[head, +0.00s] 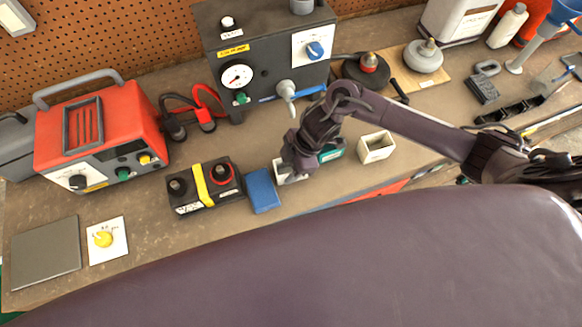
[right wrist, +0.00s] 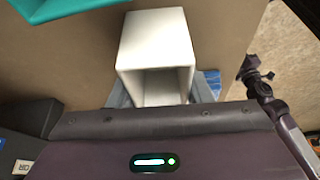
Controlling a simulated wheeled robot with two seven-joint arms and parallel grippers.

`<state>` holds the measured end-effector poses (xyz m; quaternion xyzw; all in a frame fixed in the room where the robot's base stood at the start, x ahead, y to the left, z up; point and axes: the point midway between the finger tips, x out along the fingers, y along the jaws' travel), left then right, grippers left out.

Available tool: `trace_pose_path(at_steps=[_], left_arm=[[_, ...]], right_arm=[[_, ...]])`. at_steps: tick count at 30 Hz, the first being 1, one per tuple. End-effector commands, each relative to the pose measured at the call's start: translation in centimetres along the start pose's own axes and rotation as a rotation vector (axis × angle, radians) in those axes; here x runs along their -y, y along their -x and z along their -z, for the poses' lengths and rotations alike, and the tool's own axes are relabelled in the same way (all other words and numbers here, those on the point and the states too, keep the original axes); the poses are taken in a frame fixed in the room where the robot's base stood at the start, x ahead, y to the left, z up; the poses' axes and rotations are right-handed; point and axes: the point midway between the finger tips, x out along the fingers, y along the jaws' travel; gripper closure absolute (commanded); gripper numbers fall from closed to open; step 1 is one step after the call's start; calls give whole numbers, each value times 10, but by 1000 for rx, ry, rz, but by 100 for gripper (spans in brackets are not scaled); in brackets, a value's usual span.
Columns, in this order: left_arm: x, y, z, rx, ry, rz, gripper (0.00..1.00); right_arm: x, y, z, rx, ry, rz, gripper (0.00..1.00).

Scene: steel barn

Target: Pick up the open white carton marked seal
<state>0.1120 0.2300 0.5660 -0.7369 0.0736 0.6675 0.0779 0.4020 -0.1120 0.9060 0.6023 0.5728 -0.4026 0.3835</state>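A white open carton (right wrist: 153,42) fills the middle of the right wrist view, its open end facing the camera. In the head view a white carton (head: 288,177) shows partly below my right gripper (head: 298,166), which hides much of it. The fingers are largely hidden, so I cannot tell whether they touch or grip the carton. A second open white carton (head: 376,147) stands on the bench to the right, apart from the gripper. I cannot read a seal mark on either carton. My left gripper is not in view.
A blue pad (head: 263,190) and a black box with a yellow strap (head: 205,184) lie left of the gripper. A teal item (head: 331,152) sits just right of it. A dark gauge unit (head: 265,60) stands behind.

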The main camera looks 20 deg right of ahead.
Motion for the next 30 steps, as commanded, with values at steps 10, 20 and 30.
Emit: trace_pose_path(at_steps=[10,20,30], left_arm=[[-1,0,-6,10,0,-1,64],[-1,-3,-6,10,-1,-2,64],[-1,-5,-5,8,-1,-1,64]], right_arm=[[0,1,0,0,0,-1,77],[-1,26,11,-2,4,-4,77],[-3,116,48,1,8,-9,77]])
